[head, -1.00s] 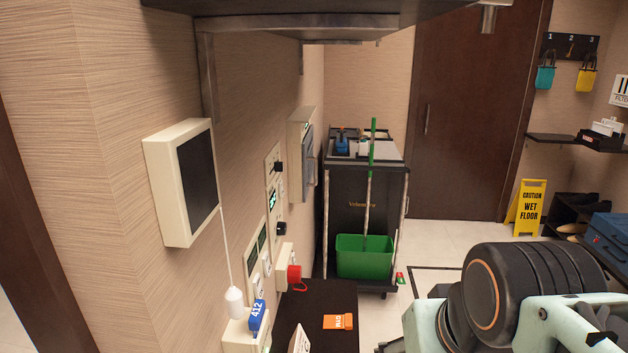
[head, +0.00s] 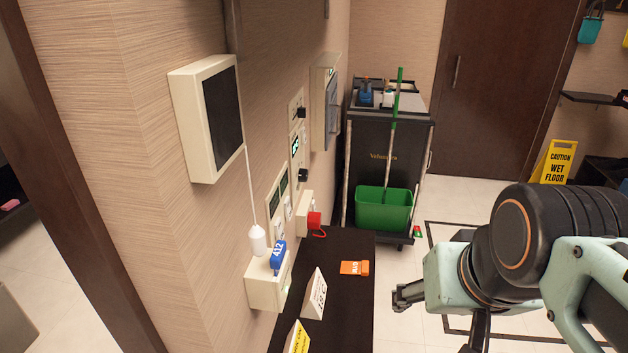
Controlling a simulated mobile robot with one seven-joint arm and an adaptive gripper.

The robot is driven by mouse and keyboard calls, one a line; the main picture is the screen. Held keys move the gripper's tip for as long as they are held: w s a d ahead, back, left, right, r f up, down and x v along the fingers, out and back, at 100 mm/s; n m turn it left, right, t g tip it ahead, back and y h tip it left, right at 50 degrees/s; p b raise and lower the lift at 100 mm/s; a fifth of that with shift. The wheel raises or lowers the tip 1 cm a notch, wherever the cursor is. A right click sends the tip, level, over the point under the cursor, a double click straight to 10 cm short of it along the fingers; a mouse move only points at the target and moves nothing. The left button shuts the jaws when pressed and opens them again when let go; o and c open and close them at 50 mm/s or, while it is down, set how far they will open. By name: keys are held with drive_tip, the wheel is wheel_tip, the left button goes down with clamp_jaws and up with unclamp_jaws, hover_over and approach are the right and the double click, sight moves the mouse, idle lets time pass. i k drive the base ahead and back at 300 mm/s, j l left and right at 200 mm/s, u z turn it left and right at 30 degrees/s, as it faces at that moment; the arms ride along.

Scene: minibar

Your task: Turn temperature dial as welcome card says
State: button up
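A white tent card (head: 314,295) reading "18 C" stands on the dark counter; its smaller print is unreadable. Two black dials stick out from the cream wall panels, an upper one (head: 302,112) and a lower one (head: 303,175). A small lit display (head: 295,145) sits between them; its digits are too small to read. I cannot tell which dial sets the temperature. My gripper (head: 408,295) is at the lower right, to the right of the counter and well away from the dials. Its fingers are only partly visible, and nothing is seen in them.
The dark counter (head: 345,245) also holds an orange tag (head: 354,267) and a yellow card (head: 297,338). A key-card holder (head: 266,288) with blue tag 412, a pull cord (head: 257,240) and a red knob (head: 314,220) line the wall. A cleaning cart (head: 400,145) stands behind.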

sight(304, 174)
drive_tip(key=l+u, duration=0.45)
drive_tip(key=i+l+u, duration=0.1)
drive_tip(key=l+u, duration=0.8)
drive_tip(key=k+j, duration=0.05)
drive_tip(key=j, duration=0.1)
